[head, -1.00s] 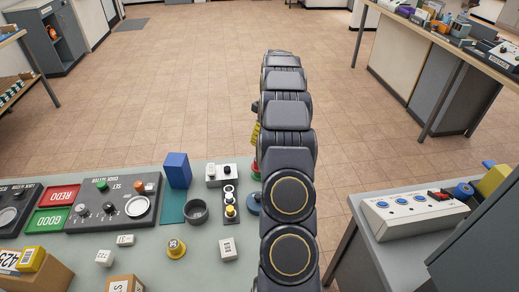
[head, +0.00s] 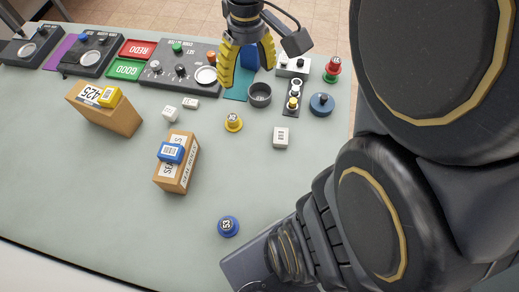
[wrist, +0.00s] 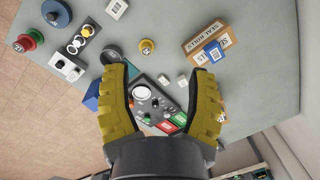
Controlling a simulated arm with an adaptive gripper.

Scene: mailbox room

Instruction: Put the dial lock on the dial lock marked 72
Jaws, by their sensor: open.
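Small round locks with number labels stand on the table. A yellow one (head: 233,121) stands mid-table; its number is too small to read surely, and it also shows in the wrist view (wrist: 147,46). A dark blue one (head: 228,226) at the front seems to read 53. A red and green stack (head: 332,68) and a wide blue round piece (head: 321,104) stand at the right. I cannot make out which is marked 72. My gripper (head: 247,80), with yellow fingers, is open and empty above the table's back, behind the yellow lock. It also shows in the wrist view (wrist: 163,76).
The dial panel (head: 180,72) and the red REDO tray (head: 138,50) and green GOOD tray (head: 127,70) lie at the back. A dark cup (head: 260,94) stands near my gripper. Cardboard boxes (head: 112,120) stand at left and centre. The front left table surface is clear.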

